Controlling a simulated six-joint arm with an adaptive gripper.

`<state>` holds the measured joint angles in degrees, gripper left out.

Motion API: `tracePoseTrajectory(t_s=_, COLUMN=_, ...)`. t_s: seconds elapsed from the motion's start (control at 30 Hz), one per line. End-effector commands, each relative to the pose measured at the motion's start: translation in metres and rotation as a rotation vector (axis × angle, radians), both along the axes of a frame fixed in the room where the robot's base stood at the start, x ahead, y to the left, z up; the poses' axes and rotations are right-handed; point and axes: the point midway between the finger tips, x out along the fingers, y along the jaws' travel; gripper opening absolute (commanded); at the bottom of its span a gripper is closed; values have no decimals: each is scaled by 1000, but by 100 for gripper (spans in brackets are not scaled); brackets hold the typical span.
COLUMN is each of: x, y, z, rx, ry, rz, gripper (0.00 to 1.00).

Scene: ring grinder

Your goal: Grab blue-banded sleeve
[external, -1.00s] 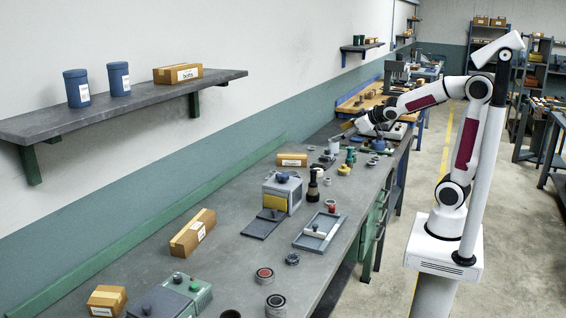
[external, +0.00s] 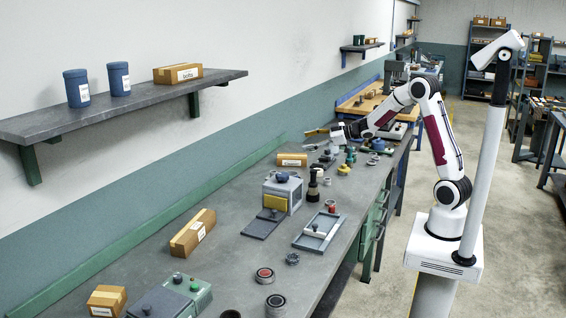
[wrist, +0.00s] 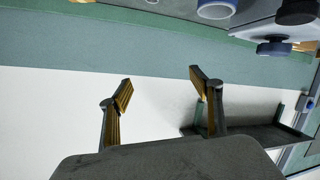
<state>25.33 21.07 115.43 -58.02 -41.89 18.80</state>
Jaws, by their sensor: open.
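My gripper (external: 315,133) is open and empty, stretched out level toward the wall over the far part of the bench. Its two fingers (wrist: 163,90) stand wide apart in the wrist view, with only wall and a shelf between and behind them. A pale round part with a blue rim (wrist: 215,9) is cut off by the top edge of the wrist view, apart from the fingers. I cannot tell whether it is the blue-banded sleeve. In the external view, no blue band can be made out on the small rings on the bench.
The grey bench (external: 225,245) holds a grey box with a yellow front (external: 276,202), a tray (external: 320,232), a dark upright tool (external: 313,187), cartons (external: 192,233) and several small rings. A wall shelf (external: 130,105) runs above.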

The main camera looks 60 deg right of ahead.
Motion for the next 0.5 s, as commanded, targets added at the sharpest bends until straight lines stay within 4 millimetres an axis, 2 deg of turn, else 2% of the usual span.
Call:
tracePoseTrajectory(t_s=0.03, x=3, y=-1, z=-10, rx=14, ry=-3, rz=25, gripper=64)
tracePoseTrajectory(t_s=0.27, x=7, y=5, z=-42, rx=88, ry=-29, rz=159, gripper=64)
tracePoseTrajectory(t_s=0.5, x=-3, y=11, z=-78, rx=192, ry=-47, rz=302, gripper=64)
